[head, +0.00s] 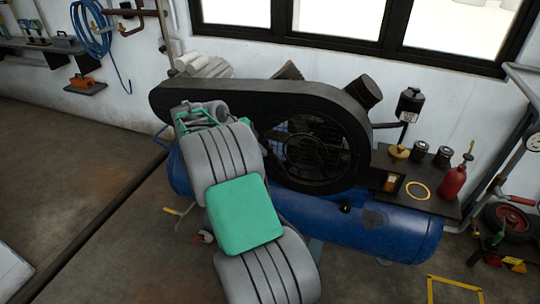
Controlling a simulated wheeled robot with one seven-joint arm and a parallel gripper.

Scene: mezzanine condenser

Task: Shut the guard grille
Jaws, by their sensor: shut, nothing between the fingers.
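The guard grille (312,150) is a dark round mesh in the wide end of the black belt guard (240,98) on the blue compressor. My arm covers its left edge, and I cannot tell whether it stands ajar or lies flush. My gripper (186,122) is at the far end of my grey and green arm, in front of the left part of the belt guard and left of the grille. It is shut and empty, and its fingertips are small and partly hidden. I cannot tell whether it touches the guard.
The blue tank (390,232) runs below the guard. A dark shelf (447,207) at its right holds a red oil bottle (454,182), dark jars and a yellow-topped can. A wheel (510,222) stands at far right. Floor at left is mostly clear, crossed by a dark strip.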

